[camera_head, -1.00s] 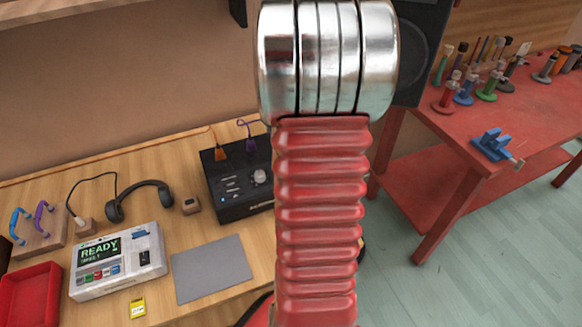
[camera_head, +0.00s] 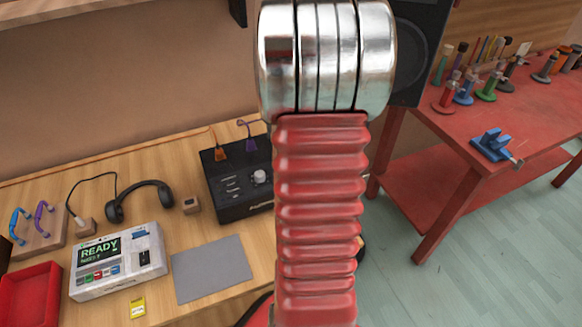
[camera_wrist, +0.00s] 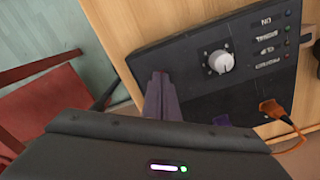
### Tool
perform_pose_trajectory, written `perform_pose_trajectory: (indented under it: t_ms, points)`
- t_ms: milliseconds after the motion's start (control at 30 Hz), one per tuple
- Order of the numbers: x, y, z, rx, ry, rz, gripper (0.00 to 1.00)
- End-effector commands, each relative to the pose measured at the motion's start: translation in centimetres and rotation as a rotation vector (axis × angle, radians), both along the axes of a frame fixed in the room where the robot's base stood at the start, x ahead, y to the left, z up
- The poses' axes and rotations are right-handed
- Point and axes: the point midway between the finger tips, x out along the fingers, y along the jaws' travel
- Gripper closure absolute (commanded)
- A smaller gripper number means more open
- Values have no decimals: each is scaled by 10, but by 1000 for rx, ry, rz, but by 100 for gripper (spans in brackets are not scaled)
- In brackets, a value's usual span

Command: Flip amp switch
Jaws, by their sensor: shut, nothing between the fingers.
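The black amp (camera_head: 228,206) stands at the back of the wooden bench, its right part hidden behind my red arm. I cannot make out clearly which part is the switch. My gripper (camera_wrist: 160,82) is shut and empty, its fingertips over the panel's edge, left of the knob. I cannot tell whether they touch. My gripper is hidden in the head view.
On the bench are a white READY device (camera_head: 118,262), headphones (camera_head: 140,199), a grey mat (camera_head: 211,268) and a red tray (camera_head: 29,292). A dark speaker (camera_head: 414,50) stands behind my arm. A red table (camera_head: 462,128) with clamps is at right.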

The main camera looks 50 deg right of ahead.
Motion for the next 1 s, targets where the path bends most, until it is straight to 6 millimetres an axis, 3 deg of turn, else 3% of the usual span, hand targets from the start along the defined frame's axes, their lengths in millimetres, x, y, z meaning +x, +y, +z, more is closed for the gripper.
perform_pose_trajectory:
  t_ms: [167, 1000]
  points:
    - [0, 0, 1, 0, 0, 0, 100]
    - [0, 0, 48, 0, 0, 0, 100]
